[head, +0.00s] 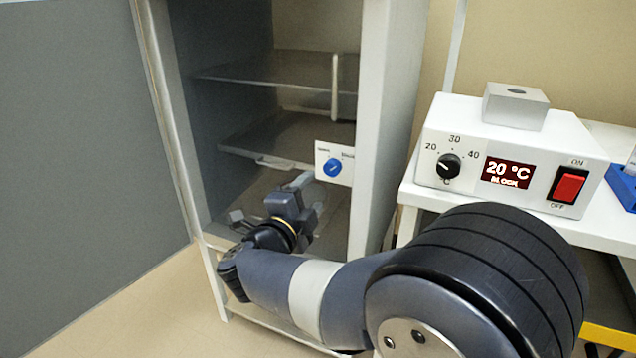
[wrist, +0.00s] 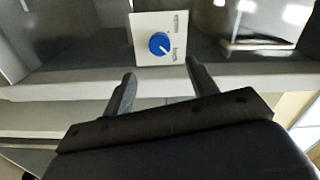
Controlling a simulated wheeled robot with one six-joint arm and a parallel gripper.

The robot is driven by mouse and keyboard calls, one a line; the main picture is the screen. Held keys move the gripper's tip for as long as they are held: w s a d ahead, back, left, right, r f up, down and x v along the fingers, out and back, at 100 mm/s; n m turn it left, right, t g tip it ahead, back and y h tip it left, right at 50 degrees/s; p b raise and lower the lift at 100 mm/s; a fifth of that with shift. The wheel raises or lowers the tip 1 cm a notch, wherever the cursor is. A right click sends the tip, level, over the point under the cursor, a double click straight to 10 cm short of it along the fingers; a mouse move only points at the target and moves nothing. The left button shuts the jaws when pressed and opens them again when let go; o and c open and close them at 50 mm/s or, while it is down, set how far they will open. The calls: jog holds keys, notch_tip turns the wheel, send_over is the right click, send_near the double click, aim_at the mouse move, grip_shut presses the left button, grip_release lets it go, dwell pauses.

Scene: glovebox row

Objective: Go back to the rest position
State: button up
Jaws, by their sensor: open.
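My gripper (wrist: 160,88) is open in the wrist view, its two fingers apart with nothing between them. A blue knob (wrist: 159,43) on a white plate (wrist: 146,22) lies just beyond the fingertips, and I see no contact. In the head view my gripper (head: 306,182) is in front of the open cabinet, below and left of the blue knob (head: 332,168). The fingertips are small there and partly hidden by the wrist.
The cabinet (head: 385,120) has several shelves, and its grey door (head: 80,170) stands open at left. At right, a white heater box (head: 450,125) with a dial, display and red switch (head: 568,186) sits on a white table (head: 420,192). Bare floor (head: 140,300) shows at lower left.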

aim_at(331, 171)
jog(key=shift+s, duration=0.25)
jog(key=b+x, duration=0.2)
jog(key=x, duration=0.8)
jog(key=shift+f, duration=0.15)
jog(key=shift+w+d, duration=0.1)
jog(key=shift+w, duration=0.3)
